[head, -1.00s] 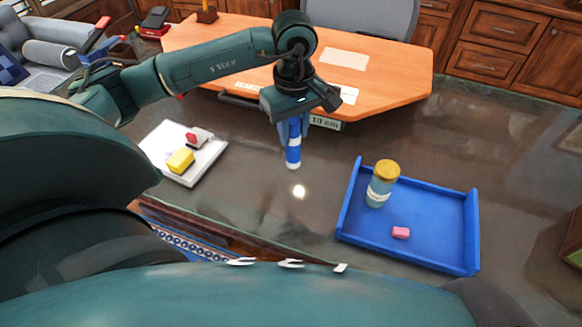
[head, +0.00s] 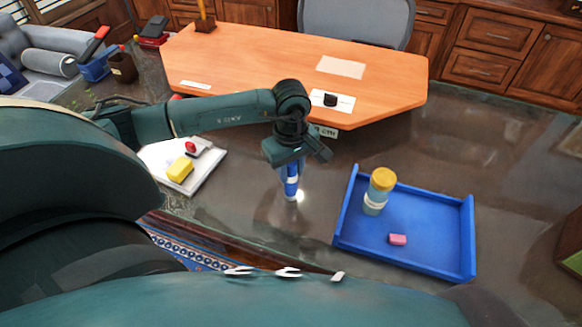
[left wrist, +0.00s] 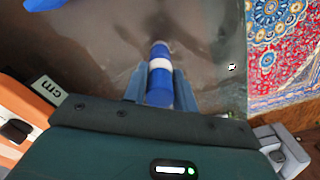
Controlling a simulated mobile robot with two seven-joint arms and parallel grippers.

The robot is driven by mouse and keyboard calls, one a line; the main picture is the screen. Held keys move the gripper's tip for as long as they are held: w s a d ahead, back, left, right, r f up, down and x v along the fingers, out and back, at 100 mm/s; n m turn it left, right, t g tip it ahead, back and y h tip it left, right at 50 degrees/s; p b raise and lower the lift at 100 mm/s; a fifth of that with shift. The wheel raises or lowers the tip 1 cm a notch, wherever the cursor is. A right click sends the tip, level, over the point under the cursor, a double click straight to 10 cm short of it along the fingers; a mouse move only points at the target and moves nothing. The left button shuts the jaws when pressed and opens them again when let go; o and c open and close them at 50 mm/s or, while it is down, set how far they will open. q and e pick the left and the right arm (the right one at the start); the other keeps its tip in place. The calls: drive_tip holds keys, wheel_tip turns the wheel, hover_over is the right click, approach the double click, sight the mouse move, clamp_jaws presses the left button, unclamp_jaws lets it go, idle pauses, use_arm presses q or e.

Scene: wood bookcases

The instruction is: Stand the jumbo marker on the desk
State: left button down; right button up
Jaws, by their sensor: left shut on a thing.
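The jumbo marker (head: 291,187) is blue with white bands. My left gripper (head: 290,170) is shut around its upper part and holds it about upright over the dark glossy surface (head: 250,205). Its lower end is close to that surface; I cannot tell whether it touches. In the left wrist view the marker (left wrist: 160,68) shows between the two fingers, its far end pointing away from the camera. My right gripper is not in view.
A blue tray (head: 468,235) at the right holds a gold-lidded jar (head: 377,190) and a pink block (head: 397,239). A white board (head: 208,166) at the left carries a yellow block (head: 180,168). A raised orange top (head: 250,62), marked in cm, stands behind.

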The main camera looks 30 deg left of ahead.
use_arm(q)
drive_tip(key=c, duration=1.6)
unclamp_jaws()
drive_tip(key=shift+f, duration=0.2)
drive_tip(key=o, duration=0.5)
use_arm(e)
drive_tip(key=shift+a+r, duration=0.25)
use_arm(q)
drive_tip(key=shift+r, duration=0.1)
drive_tip(key=shift+r, duration=0.2)
wheel_tip(320, 180, up, 4)
drive_tip(key=shift+w+r, duration=0.1)
wheel_tip(320, 180, up, 6)
drive_tip(key=shift+r+b, duration=0.2)
drive_tip(key=shift+b, duration=0.15)
drive_tip(key=shift+r, duration=0.65)
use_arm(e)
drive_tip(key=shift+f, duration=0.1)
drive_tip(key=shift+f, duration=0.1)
